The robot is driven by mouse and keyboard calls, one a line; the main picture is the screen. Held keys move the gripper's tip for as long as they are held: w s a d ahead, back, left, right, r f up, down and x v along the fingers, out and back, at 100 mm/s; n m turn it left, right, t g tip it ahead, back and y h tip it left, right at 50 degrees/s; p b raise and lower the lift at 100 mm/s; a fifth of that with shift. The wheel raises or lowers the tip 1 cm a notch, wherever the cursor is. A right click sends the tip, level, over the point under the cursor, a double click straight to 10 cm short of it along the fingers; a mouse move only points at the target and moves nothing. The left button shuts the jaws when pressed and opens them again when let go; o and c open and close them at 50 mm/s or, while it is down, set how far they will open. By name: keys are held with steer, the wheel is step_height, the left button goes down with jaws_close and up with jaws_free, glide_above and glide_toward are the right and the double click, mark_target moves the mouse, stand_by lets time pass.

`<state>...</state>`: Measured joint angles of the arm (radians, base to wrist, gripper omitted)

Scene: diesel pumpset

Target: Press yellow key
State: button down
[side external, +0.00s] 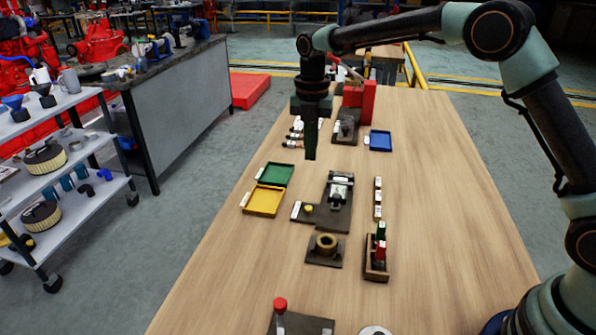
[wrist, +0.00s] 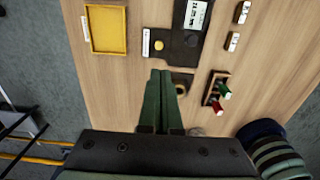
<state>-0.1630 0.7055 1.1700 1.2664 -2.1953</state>
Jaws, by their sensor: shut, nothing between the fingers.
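The yellow key (side external: 309,208) is a small round button on a dark plate (side external: 326,217), beside a white label, near the middle of the table. In the wrist view the yellow key (wrist: 159,45) sits near the plate's left end, uncovered. My gripper (side external: 310,157) points down with its green fingers together and empty. It hangs above the table, and its tips appear above the key in the side view. In the wrist view my gripper (wrist: 160,74) ends just below the key in the picture. The tips are apart from the key.
A yellow tray (side external: 263,201) and a green tray (side external: 278,174) lie left of the plate. The table's right side is largely clear.

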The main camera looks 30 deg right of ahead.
mark_target(310, 209)
step_height(310, 209, down, 14)
steer(key=shift+f, duration=0.1)
stand_by(0.5)
steer(key=shift+s+f, duration=0.15)
steer(key=shift+f, duration=0.85)
step_height(310, 209, up, 15)
steer(key=w, duration=0.1)
steer(key=shift+r, duration=0.15)
stand_by(0.5)
